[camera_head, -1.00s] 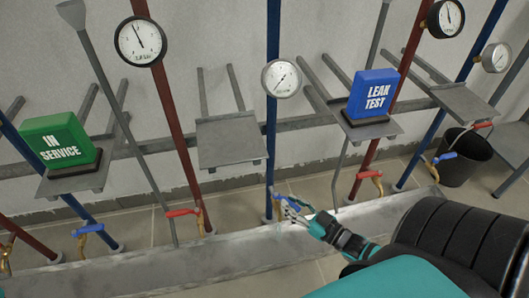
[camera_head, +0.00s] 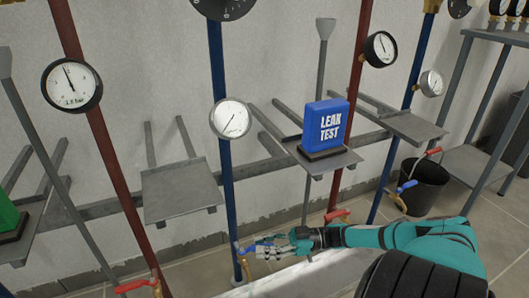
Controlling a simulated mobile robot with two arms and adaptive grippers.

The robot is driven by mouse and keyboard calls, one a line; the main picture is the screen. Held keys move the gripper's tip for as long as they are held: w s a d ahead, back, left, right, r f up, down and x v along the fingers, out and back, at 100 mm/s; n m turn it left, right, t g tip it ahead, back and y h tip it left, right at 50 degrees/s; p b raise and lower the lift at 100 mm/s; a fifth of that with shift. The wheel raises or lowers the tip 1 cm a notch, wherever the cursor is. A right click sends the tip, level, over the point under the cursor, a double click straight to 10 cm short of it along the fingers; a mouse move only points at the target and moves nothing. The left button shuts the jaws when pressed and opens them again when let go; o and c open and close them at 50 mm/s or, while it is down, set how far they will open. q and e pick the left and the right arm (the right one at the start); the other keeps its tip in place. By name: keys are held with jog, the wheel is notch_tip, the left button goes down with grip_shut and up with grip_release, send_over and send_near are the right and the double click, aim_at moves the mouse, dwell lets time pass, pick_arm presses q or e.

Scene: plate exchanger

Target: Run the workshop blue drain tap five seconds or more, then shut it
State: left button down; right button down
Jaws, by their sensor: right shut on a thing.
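A blue-handled drain tap (camera_head: 243,251) sits low on the middle blue pipe (camera_head: 221,165), above the trough (camera_head: 300,274). My right gripper (camera_head: 263,249) is shut on its blue handle, and the fingers hide part of the handle and the brass body. I cannot make out any water at the spout. Another blue-handled tap (camera_head: 401,193) is on the blue pipe to the right. My left gripper is out of view.
Red-handled taps stand at the lower left (camera_head: 138,287) and beside my right forearm (camera_head: 337,215). A blue "LEAK TEST" block (camera_head: 325,125) rests on a shelf above my arm. A black bucket (camera_head: 428,183) stands at the right.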

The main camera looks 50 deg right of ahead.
jog(key=shift+w+d, duration=0.15)
jog(key=shift+w, duration=0.05)
dwell(0.3)
jog(key=c, duration=1.2)
grip_release()
jog(key=shift+s, duration=0.1)
jog(key=v, duration=1.1)
jog(key=shift+s+d, duration=0.15)
jog(key=shift+d, duration=0.25)
jog(key=shift+c, duration=0.3)
